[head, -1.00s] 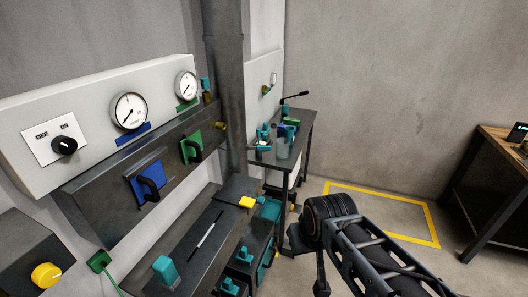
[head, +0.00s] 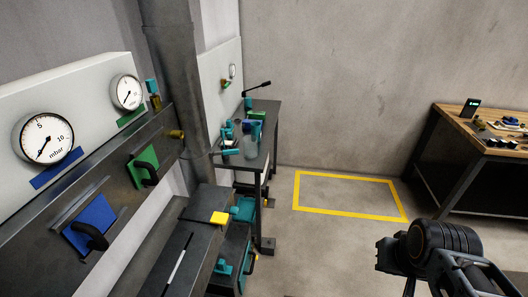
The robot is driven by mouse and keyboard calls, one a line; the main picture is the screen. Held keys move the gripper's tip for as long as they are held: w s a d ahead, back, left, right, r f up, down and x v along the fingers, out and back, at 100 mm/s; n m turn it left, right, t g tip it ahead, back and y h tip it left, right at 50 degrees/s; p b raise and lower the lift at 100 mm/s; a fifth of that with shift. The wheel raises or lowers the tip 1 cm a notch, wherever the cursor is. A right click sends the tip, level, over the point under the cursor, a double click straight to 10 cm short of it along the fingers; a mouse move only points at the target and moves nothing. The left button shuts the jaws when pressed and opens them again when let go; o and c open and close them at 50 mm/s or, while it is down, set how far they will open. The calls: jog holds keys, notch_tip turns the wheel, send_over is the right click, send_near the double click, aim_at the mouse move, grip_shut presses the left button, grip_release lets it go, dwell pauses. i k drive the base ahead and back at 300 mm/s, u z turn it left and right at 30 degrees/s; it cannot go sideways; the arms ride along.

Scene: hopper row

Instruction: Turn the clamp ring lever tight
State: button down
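I cannot make out a clamp ring lever for certain in the head view. A thin black lever with a knob (head: 257,88) sticks up at the back of the far dark table, but I cannot tell whether it belongs to a clamp ring. My arm shows at the lower right, over the floor and away from the benches. My gripper's fingertips cannot be made out, so its opening is hidden.
Panels with gauges (head: 43,138) and blue (head: 90,222) and green (head: 143,167) handled plates line the left. The dark table (head: 268,135) holds teal items and a clear cup. A yellow floor outline (head: 350,176) is empty. A wooden bench (head: 452,117) stands right.

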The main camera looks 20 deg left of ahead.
aim_at(235, 151)
jog(key=z, duration=0.15)
jog(key=i, duration=1.15)
jog(key=u, duration=3.55)
